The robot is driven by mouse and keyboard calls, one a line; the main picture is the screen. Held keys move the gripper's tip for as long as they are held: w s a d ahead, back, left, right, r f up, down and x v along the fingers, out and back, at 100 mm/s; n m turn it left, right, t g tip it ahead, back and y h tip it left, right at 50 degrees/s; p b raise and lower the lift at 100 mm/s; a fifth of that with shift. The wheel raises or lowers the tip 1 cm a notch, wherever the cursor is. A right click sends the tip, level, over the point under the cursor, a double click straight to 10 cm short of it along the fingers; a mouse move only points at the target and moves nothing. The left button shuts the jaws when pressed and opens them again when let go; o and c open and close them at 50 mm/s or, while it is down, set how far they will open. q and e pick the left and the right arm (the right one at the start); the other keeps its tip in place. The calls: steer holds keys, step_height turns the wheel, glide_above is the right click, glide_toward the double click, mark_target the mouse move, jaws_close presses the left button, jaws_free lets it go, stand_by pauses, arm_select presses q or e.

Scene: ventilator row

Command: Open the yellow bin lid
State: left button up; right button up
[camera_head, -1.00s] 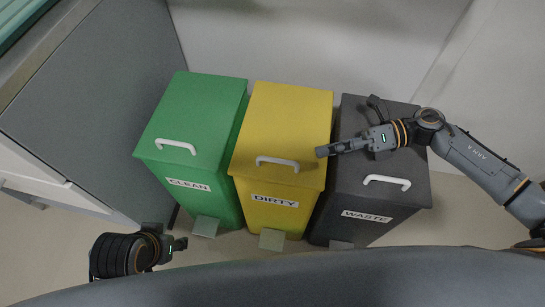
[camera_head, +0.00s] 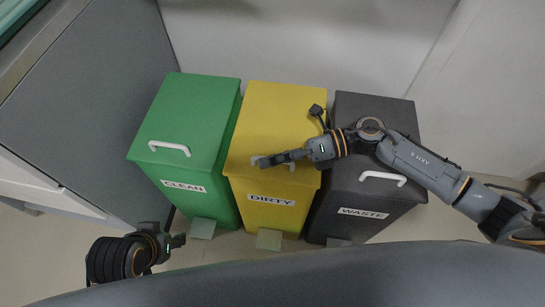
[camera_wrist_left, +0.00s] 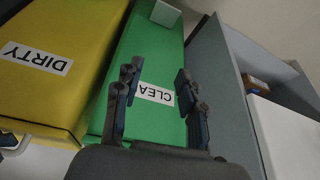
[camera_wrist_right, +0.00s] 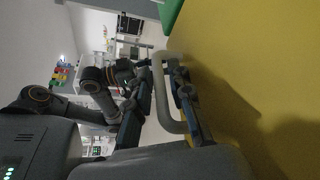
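The yellow bin (camera_head: 282,110), labelled DIRTY, stands between the green and dark bins, its lid down. Its white lid handle (camera_head: 258,160) is mostly covered by my right gripper (camera_head: 266,161) in the head view. In the right wrist view, the handle (camera_wrist_right: 158,92) lies between the two spread fingers of my right gripper (camera_wrist_right: 163,98), beside the yellow lid (camera_wrist_right: 240,80). I see no clear grip on it. My left gripper (camera_head: 180,241) is low at the left, in front of the green bin. The left wrist view shows its fingers (camera_wrist_left: 158,90) apart and empty.
The green CLEAN bin (camera_head: 195,110) stands close on the left. The dark WASTE bin (camera_head: 372,205) stands close on the right, under my right arm. Pedals (camera_head: 269,239) jut out at the bins' feet. A grey panel (camera_head: 90,100) stands at the left.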

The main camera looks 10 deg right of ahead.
jaws_close()
steer(key=shift+r, duration=0.1)
